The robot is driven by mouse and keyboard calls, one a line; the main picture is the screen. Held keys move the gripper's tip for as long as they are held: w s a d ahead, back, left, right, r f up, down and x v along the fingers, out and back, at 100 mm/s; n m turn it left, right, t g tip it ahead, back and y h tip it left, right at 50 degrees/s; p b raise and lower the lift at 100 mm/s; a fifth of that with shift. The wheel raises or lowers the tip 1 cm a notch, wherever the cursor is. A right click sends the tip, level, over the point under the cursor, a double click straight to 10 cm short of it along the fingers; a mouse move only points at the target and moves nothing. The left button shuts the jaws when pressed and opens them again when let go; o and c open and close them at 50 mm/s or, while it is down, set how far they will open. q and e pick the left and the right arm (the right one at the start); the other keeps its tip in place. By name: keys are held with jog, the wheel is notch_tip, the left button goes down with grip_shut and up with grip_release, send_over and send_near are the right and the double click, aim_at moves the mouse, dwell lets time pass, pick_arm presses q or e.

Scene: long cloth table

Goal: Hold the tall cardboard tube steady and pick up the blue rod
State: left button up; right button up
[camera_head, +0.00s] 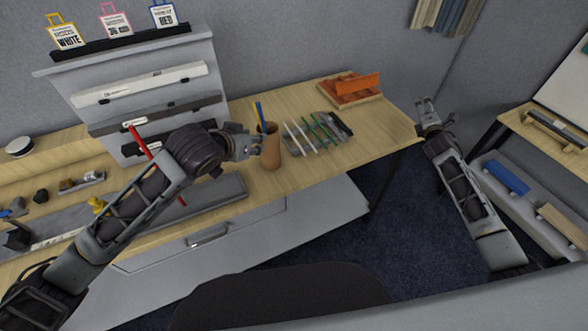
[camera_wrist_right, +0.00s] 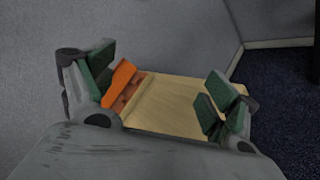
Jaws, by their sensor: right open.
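The tall brown cardboard tube (camera_head: 270,153) stands upright near the front edge of the wooden table. The blue rod (camera_head: 259,112) stands inside it, its upper part sticking out of the top. My left gripper (camera_head: 256,141) is at the tube's left side, with its fingertips close to the tube wall. Whether they touch or grip it is unclear. My right gripper (camera_head: 425,104) is open and empty, off the table's right end, well apart from the tube. Its spread green-padded fingers also show in the right wrist view (camera_wrist_right: 160,92).
Several thin rods (camera_head: 312,133) lie in a row right of the tube. An orange block on a wooden tray (camera_head: 352,98) sits at the table's back right. A grey shelf rack (camera_head: 140,75) stands behind my left arm. The table's right front surface is clear.

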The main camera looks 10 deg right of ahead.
jog(key=a+r+m+t+y, duration=0.1)
jog(key=a+r+t, duration=0.1)
jog(key=a+r, duration=0.55)
jog(key=a+r+m+t+y, duration=0.2)
jog(key=a+r, duration=0.3)
jog(key=r, duration=0.6)
jog(key=a+r+m+t+y, duration=0.1)
jog(key=a+r+t, duration=0.1)
jog(key=a+r, duration=0.6)
jog(key=m+g+y, duration=0.6)
jog(key=m+y, duration=0.4)
jog(key=m, duration=0.1)
send_near(269, 144)
notch_tip(269, 144, down, 3)
jog(key=d, duration=0.2)
jog(key=shift+w+f, duration=0.1)
jog(key=shift+f, duration=0.05)
jog(key=shift+w, duration=0.1)
jog(key=shift+x, duration=6.85)
jog(key=shift+a, duration=0.1)
jog(key=shift+c, duration=0.3)
